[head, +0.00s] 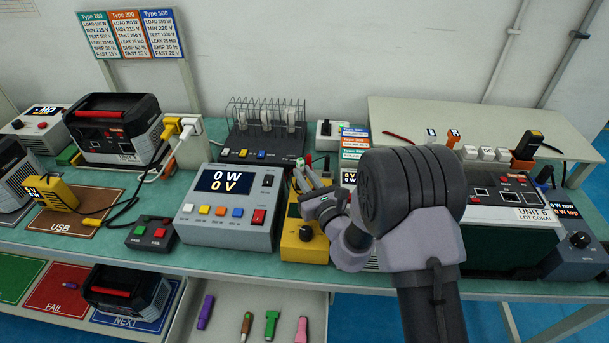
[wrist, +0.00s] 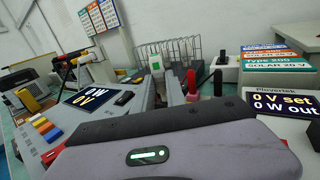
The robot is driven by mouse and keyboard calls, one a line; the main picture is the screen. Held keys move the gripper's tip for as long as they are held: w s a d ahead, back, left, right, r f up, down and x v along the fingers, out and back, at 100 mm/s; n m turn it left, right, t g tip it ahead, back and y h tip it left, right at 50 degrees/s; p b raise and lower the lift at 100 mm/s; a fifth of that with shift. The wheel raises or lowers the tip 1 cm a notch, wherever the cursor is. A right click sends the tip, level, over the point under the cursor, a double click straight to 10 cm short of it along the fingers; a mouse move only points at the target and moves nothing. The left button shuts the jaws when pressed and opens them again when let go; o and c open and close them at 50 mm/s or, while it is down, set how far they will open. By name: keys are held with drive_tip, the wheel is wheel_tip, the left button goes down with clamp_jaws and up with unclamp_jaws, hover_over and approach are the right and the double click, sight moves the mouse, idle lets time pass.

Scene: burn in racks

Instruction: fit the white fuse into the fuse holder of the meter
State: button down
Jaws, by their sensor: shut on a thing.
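The meter is most likely the grey box (head: 206,233) reading 0 W and 0 V, with coloured buttons and a red switch; it also shows at the left in the wrist view (wrist: 91,97). A small black fitting (head: 268,180) beside its display may be the fuse holder. My gripper (head: 304,178) is shut, right of this meter and above the back of a yellow instrument (head: 300,247). A small pale tip at the fingers looks like the white fuse (head: 300,163); most of it is hidden. My fingers also show in the wrist view (wrist: 168,92).
A wire rack (head: 265,125) with white pieces stands behind. A black power unit (head: 115,130) with cables is at the left. Unit 6 (head: 505,200) is at the right. An open drawer (head: 250,315) below holds several coloured tools. The bench is crowded.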

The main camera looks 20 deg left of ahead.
drive_tip(key=shift+s+f, duration=0.2)
drive_tip(key=shift+f, duration=0.15)
idle(0.4)
drive_tip(key=shift+r, duration=0.1)
drive_tip(key=shift+w+r, duration=0.2)
